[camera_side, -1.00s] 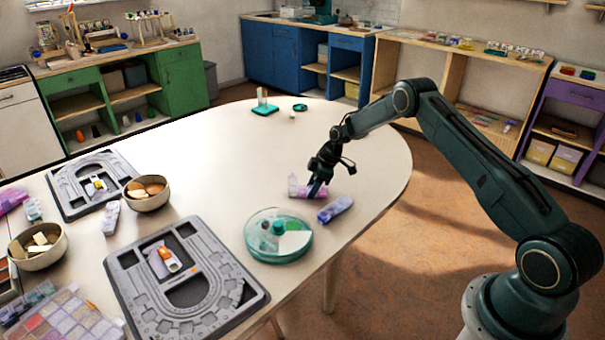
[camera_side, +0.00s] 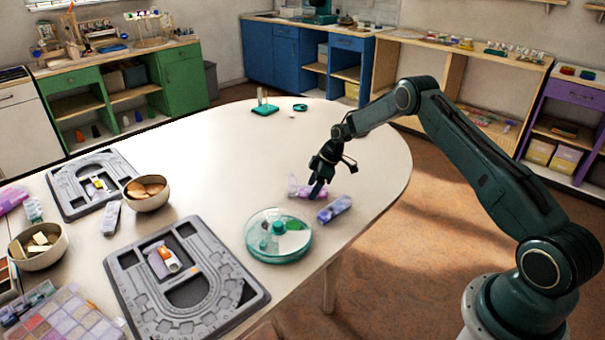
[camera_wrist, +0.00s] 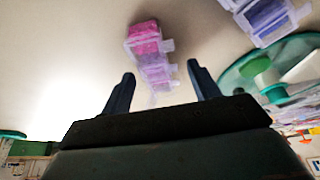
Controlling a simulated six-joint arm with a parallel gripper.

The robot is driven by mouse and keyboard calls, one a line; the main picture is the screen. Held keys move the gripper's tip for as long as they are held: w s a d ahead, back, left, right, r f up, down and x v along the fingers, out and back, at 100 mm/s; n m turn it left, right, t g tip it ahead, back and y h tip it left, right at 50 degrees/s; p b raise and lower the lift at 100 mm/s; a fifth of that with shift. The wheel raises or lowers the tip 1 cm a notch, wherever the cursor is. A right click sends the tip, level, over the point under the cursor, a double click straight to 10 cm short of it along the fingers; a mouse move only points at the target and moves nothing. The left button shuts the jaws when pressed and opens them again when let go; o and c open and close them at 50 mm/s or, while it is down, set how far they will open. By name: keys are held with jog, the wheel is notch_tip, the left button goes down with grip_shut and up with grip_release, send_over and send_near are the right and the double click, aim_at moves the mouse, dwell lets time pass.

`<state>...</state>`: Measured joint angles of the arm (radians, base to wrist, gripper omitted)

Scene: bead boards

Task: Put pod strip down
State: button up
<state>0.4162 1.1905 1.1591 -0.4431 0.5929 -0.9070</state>
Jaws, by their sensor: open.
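A pod strip (camera_wrist: 150,50) with pink and purple contents and clear lids lies on the white table. In the wrist view it lies ahead of my open fingers, with its near end close to the space between them. In the side view the pod strip (camera_side: 298,188) is partly hidden behind my gripper (camera_side: 318,190). My gripper (camera_wrist: 160,88) is open and seems to hold nothing. A second pod strip, bluish purple (camera_side: 335,209), lies to the right and nearer the camera; it also shows in the wrist view (camera_wrist: 265,18).
A round teal-rimmed clear case (camera_side: 278,255) stands nearby. Two grey bead boards (camera_side: 215,310) and bowls (camera_side: 147,205) lie to the left. A small green stand (camera_side: 265,110) is at the far end. The table behind my gripper is clear.

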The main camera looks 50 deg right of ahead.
jog(key=v, duration=1.3)
